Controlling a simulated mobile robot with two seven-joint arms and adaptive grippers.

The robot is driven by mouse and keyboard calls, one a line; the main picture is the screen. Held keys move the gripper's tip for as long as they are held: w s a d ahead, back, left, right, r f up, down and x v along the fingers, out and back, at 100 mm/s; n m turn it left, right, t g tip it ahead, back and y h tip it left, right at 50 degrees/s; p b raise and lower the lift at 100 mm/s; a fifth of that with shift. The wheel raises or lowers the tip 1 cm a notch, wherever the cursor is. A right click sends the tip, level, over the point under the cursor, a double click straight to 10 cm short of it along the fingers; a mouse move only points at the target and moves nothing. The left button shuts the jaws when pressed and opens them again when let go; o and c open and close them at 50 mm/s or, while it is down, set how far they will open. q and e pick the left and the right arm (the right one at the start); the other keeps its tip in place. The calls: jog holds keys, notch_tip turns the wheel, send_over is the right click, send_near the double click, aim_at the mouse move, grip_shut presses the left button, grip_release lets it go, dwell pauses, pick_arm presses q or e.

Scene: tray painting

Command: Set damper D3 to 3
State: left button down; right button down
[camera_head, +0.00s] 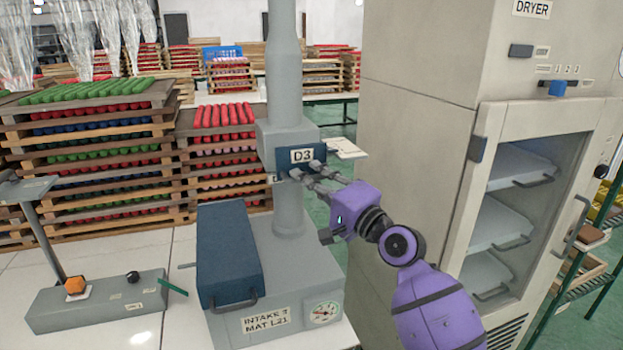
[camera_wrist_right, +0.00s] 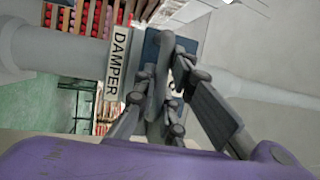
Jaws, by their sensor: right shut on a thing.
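Damper D3 is a grey box on a vertical grey duct (camera_head: 284,75), with a dark blue plate (camera_head: 283,160) and a white "D3" label (camera_head: 302,155). My right gripper (camera_head: 308,174) reaches it from the right, its fingertips just below the label. In the right wrist view the fingers (camera_wrist_right: 168,85) are shut on a slim grey damper lever (camera_wrist_right: 157,95), beside a "DAMPER" label (camera_wrist_right: 120,62). The fingers hide much of the lever in the head view. The damper's scale numbers cannot be read. My left gripper is not in view.
Below stands a grey intake unit (camera_head: 285,275) with a blue lid (camera_head: 228,250) and a round gauge (camera_head: 324,312). A dryer cabinet (camera_head: 410,110) stands close on the right. Stacked trays (camera_head: 90,165) fill the back left. A small control box (camera_head: 100,300) sits at front left.

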jog(key=c, duration=2.1)
grip_release()
jog(key=shift+f, duration=0.15)
jog(key=shift+o, duration=1.4)
jog(key=v, duration=1.2)
